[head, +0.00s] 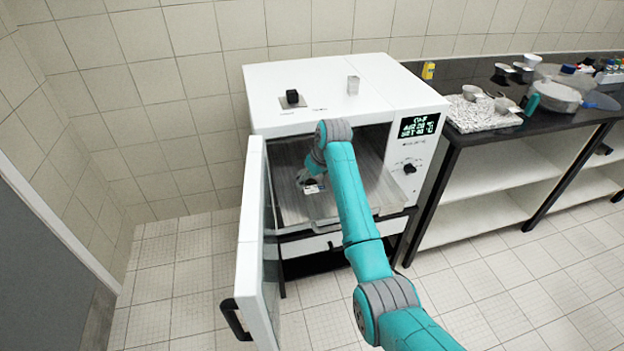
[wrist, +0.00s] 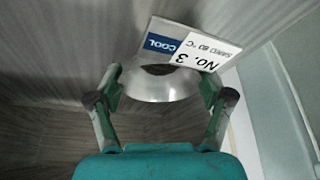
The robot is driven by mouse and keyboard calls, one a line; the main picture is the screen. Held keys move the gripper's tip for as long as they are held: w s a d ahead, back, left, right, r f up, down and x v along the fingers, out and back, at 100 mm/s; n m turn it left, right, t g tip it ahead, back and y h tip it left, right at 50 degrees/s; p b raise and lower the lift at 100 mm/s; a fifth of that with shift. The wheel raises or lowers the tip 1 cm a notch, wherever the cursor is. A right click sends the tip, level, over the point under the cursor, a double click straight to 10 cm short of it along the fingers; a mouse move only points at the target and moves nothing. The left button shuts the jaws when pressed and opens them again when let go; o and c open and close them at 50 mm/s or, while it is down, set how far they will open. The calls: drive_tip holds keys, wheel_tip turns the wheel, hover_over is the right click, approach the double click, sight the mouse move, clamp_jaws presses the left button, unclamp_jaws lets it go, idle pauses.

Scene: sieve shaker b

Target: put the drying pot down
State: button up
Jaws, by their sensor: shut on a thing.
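The drying pot (wrist: 160,88) is a shiny round metal pot with a dark inside, seen between my fingers in the wrist view. A white and blue card (wrist: 190,45) reading "NO. 3", "SAND 80 °C" and "COOL" shows at its rim. My gripper (wrist: 161,92) is shut on the pot. In the head view my gripper (head: 309,181) is inside the open white oven (head: 265,90), over its grey floor or shelf (head: 345,205). My arm hides part of the chamber. I cannot tell whether the pot touches the surface under it.
The oven door (head: 252,240) stands open at the left, with a black handle. The oven's right inner wall is close to my arm. A black-topped bench (head: 465,130) at the right holds a speckled mat (head: 465,118), small cups, a large bowl and bottles.

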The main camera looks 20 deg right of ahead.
drive_tip(key=shift+f, duration=0.2)
drive_tip(key=o, duration=1.1)
drive_tip(key=shift+f, duration=0.1)
drive_tip(key=v, duration=1.2)
drive_tip(key=shift+s, duration=0.1)
